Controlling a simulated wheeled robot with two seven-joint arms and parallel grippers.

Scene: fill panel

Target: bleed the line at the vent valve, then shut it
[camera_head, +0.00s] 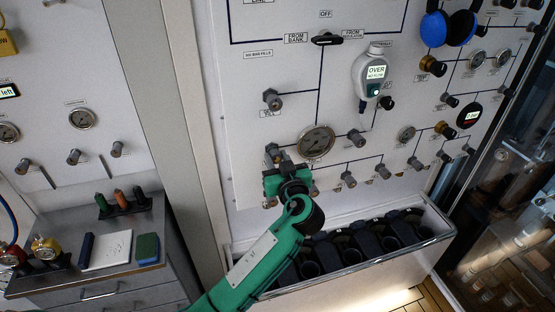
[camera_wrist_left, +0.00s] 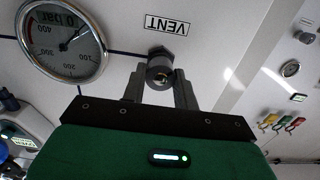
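The vent valve is a grey knob (camera_wrist_left: 160,72) on the white panel, beside the upside-down label VENT (camera_wrist_left: 167,24) in the left wrist view. My left gripper (camera_wrist_left: 160,84) is at this knob, with one finger on each side of it. The gaps are too small to tell whether the fingers press on it. In the head view my left gripper (camera_head: 277,168) is against the panel, just left of and below a round pressure gauge (camera_head: 316,142), and largely hides the knob. The gauge is also large in the left wrist view (camera_wrist_left: 62,42). My right gripper is out of view.
Other knobs (camera_head: 272,98) surround the gripper. A handheld meter (camera_head: 372,75) reading OVER hangs on the panel, with a black selector (camera_head: 326,39) to its left. A trough of dark holders (camera_head: 370,240) runs below. A steel bench (camera_head: 150,225) stands left.

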